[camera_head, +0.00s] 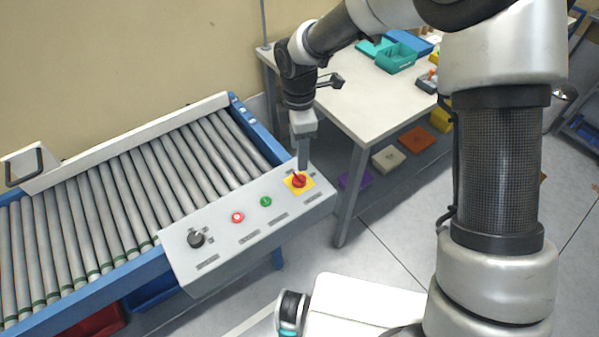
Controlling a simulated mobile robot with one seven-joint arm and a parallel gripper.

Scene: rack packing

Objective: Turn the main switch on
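The main switch (299,181) is a red rotary knob on a yellow square plate at the right end of the grey control panel (220,256). The panel is fixed to the near side of the roller conveyor. My gripper (302,168) points down right at the red knob, its fingertips at or just above it. I cannot tell whether the fingers touch or hold the knob. The finger opening is too small and edge-on to judge. The knob's exact turn position is not clear.
The panel also carries a green button (266,201), a red button (237,217) and a black knob (196,239). The roller conveyor (120,190) lies left. A white table (370,105) with teal bins (396,58) stands behind and right of my gripper.

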